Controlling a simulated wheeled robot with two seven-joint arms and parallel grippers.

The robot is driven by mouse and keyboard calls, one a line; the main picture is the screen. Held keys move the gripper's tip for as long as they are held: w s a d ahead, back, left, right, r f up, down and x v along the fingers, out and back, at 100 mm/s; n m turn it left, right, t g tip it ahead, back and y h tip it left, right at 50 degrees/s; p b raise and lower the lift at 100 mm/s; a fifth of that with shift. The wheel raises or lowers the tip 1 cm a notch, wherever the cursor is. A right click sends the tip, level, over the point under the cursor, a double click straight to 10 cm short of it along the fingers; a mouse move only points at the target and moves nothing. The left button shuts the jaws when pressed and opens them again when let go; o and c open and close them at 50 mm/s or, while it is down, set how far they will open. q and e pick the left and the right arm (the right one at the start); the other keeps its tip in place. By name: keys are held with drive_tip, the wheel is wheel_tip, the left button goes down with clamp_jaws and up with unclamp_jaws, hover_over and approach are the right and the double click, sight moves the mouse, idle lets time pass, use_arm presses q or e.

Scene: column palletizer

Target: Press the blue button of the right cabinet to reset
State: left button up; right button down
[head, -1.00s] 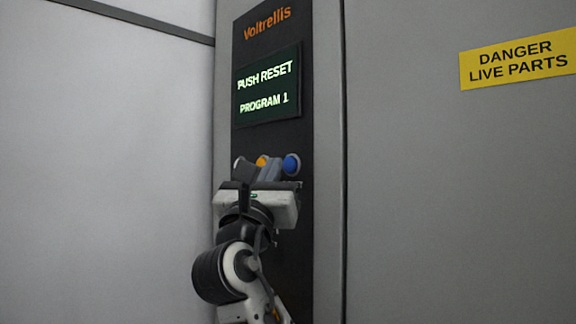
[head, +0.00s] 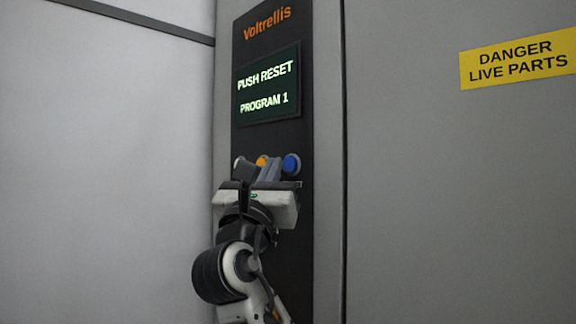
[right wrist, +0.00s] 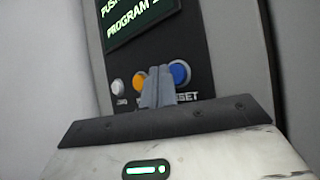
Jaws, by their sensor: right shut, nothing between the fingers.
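The blue button (head: 291,163) is the rightmost of three buttons on the cabinet's dark control panel (head: 277,30). It also shows in the right wrist view (right wrist: 179,73). An orange button (head: 262,161) sits to its left. My right gripper (head: 272,165) is shut and empty. Its fingertips are in front of the panel, between the orange and blue buttons in the picture. In the right wrist view the fingers (right wrist: 158,75) overlap the left edge of the blue button; I cannot tell whether they touch anything. My left gripper is not in view.
A white button (right wrist: 118,87) is at the left of the row. The screen (head: 268,85) above reads "PUSH RESET PROGRAM 1". A yellow sign (head: 518,58) reading "DANGER LIVE PARTS" is on the grey cabinet door (head: 450,200) at right. A plain pale surface (head: 100,160) fills the left.

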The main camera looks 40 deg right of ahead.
idle(0.3)
drive_tip(key=shift+d+p, duration=0.3)
drive_tip(key=shift+d, duration=0.15)
idle(0.5)
drive_tip(key=shift+d, duration=0.35)
idle(0.6)
drive_tip(key=shift+a+p, duration=0.5)
drive_tip(key=shift+a, duration=0.25)
